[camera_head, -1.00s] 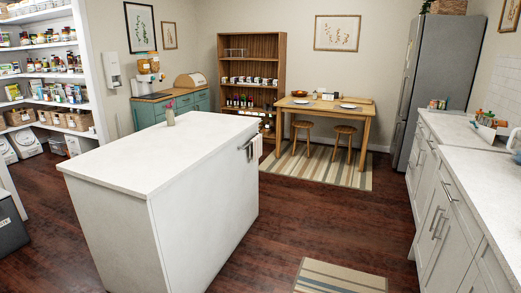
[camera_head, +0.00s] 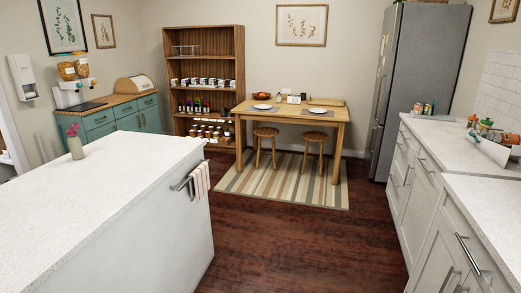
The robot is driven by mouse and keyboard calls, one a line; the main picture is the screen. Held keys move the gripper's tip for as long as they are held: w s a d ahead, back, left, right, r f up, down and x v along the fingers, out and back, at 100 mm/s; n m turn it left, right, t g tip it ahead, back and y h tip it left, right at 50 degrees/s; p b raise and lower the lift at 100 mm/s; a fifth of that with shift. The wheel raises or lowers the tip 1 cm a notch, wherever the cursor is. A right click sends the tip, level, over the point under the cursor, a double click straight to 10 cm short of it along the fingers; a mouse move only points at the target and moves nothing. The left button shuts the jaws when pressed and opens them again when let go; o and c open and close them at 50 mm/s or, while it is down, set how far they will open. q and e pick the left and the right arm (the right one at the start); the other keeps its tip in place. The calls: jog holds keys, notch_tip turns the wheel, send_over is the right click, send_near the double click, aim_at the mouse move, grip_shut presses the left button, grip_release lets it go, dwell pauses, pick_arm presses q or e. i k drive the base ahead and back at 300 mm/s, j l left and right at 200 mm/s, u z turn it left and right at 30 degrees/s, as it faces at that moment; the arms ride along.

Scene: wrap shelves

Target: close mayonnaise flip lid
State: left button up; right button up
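I cannot pick out a mayonnaise container in the head view. Small bottles and jars (camera_head: 424,108) stand at the far end of the right counter, too small to identify. More bottles and jars stand on the wooden shelf unit (camera_head: 208,50) at the back, also too small to tell apart. Neither of my grippers is in view.
A white island (camera_head: 100,215) fills the left front, with a vase and a towel on its rail. The white counter (camera_head: 455,145) runs along the right. The dark wood floor (camera_head: 285,235) between them is clear. A table (camera_head: 290,110), two stools and a grey fridge (camera_head: 425,80) stand behind.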

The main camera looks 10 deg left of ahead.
aim_at(75, 127)
jog(key=i+u, duration=0.1)
jog(key=i, duration=0.5)
jog(key=i+l+u, duration=0.15)
jog(key=i, duration=0.45)
jog(key=i+l+u, duration=0.1)
jog(key=i, duration=0.5)
